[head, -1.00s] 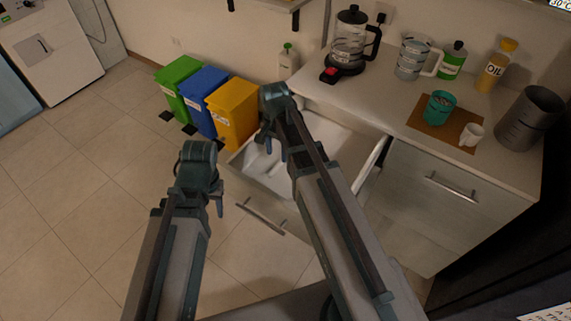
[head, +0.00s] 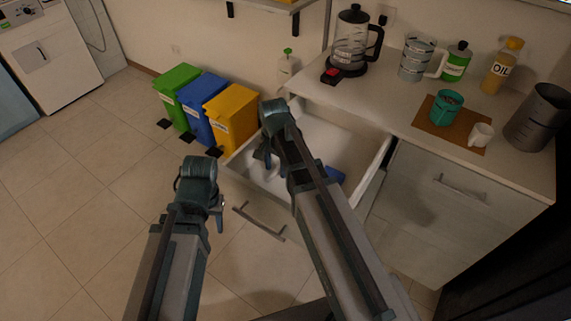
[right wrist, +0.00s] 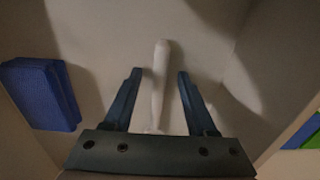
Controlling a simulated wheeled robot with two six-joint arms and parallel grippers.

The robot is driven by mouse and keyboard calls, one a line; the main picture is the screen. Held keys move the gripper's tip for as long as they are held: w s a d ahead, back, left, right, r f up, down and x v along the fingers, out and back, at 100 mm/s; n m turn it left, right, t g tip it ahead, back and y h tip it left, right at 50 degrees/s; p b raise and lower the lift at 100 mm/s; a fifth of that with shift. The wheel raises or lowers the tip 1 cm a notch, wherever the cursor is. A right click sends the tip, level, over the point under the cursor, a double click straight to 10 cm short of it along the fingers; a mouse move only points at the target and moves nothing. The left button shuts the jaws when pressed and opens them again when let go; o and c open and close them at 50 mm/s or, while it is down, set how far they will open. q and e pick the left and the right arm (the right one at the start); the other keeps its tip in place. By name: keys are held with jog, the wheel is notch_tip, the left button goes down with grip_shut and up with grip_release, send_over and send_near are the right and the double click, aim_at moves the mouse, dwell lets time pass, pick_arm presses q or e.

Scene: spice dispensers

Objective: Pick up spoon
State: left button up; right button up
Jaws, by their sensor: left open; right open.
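A white, slim handle (right wrist: 160,82), which looks like the spoon's, lies on the drawer floor in the right wrist view. My right gripper (right wrist: 157,80) is open there, with one finger on each side of the handle and a gap on both sides. Its near end runs toward the gripper's body and is hidden there. In the head view my right gripper (head: 267,157) reaches down into the open drawer (head: 318,131); the spoon is not clear there. My left gripper (head: 219,203) is open and empty, in front of the drawer over the floor.
A blue block (right wrist: 40,92) lies in the drawer; it also shows in the head view (head: 335,175). The drawer walls surround my right gripper. Green, blue and yellow bins (head: 232,117) stand left of it. The countertop (head: 385,95) holds a kettle (head: 351,42), cups and bottles.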

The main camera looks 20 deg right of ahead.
jog(key=shift+c, duration=0.2)
grip_shut()
jog(key=shift+r, duration=0.2)
notch_tip(320, 180, up, 10)
jog(key=p, duration=1)
jog(key=shift+f, duration=0.1)
